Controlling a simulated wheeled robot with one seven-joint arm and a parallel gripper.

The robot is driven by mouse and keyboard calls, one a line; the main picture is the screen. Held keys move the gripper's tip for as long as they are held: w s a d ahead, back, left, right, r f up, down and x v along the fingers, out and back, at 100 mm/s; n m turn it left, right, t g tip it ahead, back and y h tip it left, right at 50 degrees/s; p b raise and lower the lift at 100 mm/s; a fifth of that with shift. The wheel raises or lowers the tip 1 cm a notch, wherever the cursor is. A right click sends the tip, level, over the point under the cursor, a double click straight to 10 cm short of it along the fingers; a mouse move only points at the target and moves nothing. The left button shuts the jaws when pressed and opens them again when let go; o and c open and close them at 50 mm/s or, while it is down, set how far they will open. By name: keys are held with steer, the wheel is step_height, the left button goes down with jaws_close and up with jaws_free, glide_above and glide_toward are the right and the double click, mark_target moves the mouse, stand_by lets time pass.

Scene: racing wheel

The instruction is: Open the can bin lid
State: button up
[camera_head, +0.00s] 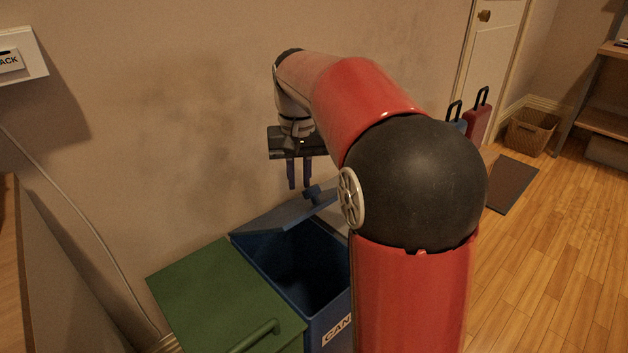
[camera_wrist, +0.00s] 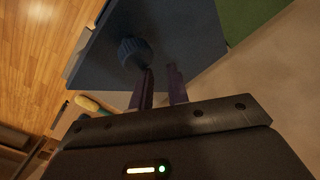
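The blue can bin (camera_head: 338,313) stands low in the head view, with part of the word CAN on its front and my arm covering its right side. Its blue lid (camera_head: 283,217) is raised and tilted at the back, and the dark inside shows. The lid fills the upper middle of the wrist view (camera_wrist: 187,35). A dark blue knob sits on the lid in the head view (camera_head: 313,193) and the wrist view (camera_wrist: 134,51). My gripper (camera_head: 299,186) points down above the lid. Its fingers (camera_wrist: 162,70) are apart with nothing between them, close beside the knob; contact is unclear.
A closed green bin (camera_head: 222,300) stands against the blue bin's left side. The wall is close behind. A counter (camera_head: 60,290) is at the left. Suitcases (camera_head: 478,118), a basket (camera_head: 531,132) and a dark mat (camera_head: 511,184) lie to the right, with open wooden floor in front.

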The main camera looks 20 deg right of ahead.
steer(key=o, duration=0.5)
steer(key=shift+s+r, duration=0.25)
steer(key=shift+s, duration=0.1)
steer(key=shift+c, duration=0.2)
steer(key=o, duration=0.3)
steer(key=shift+d, duration=0.2)
step_height(320, 180, up, 8)
steer(key=shift+f, duration=0.15)
